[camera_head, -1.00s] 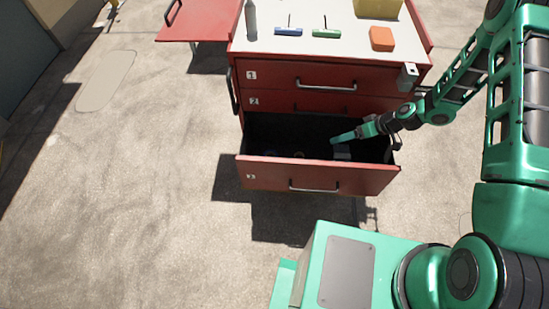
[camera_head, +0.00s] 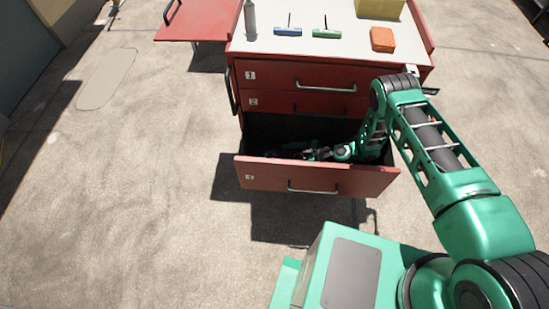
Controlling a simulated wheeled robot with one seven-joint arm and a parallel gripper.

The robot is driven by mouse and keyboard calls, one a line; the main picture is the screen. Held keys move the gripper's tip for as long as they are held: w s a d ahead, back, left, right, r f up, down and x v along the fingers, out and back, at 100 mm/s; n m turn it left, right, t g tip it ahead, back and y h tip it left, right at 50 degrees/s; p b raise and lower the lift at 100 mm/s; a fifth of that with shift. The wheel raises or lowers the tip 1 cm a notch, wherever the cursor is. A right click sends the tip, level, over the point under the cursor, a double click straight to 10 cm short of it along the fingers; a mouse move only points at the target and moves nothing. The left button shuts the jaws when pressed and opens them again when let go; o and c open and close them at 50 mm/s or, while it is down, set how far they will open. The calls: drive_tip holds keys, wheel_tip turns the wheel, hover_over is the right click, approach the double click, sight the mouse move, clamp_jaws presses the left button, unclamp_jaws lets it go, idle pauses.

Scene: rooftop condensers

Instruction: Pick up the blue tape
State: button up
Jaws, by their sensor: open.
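The bottom drawer (camera_head: 315,178), marked 3, of a red tool cabinet is pulled open, and its inside is in deep shadow. A small dark bluish shape (camera_head: 270,154) shows just behind the drawer's front wall at the left; it may be the blue tape, but it is too dark to be sure. My gripper (camera_head: 308,154) is open and low inside the drawer, to the right of that shape. The drawer front hides its lower part, and I cannot tell whether it touches anything.
Drawers 1 and 2 (camera_head: 300,102) are shut above. The white cabinet top (camera_head: 345,50) carries a grey bottle (camera_head: 250,20), a blue-handled tool (camera_head: 288,31), a green-handled tool (camera_head: 327,33), an orange block (camera_head: 382,39) and a yellow bin (camera_head: 380,8). Concrete floor (camera_head: 120,190) at left is clear.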

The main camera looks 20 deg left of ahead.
sight(271, 156)
drive_tip(key=shift+r+x, duration=0.1)
drive_tip(key=shift+x, duration=1.45)
drive_tip(key=shift+r+x, duration=0.15)
drive_tip(key=shift+x, duration=1.35)
drive_tip(key=shift+w+a, duration=0.15)
drive_tip(key=c, duration=1.1)
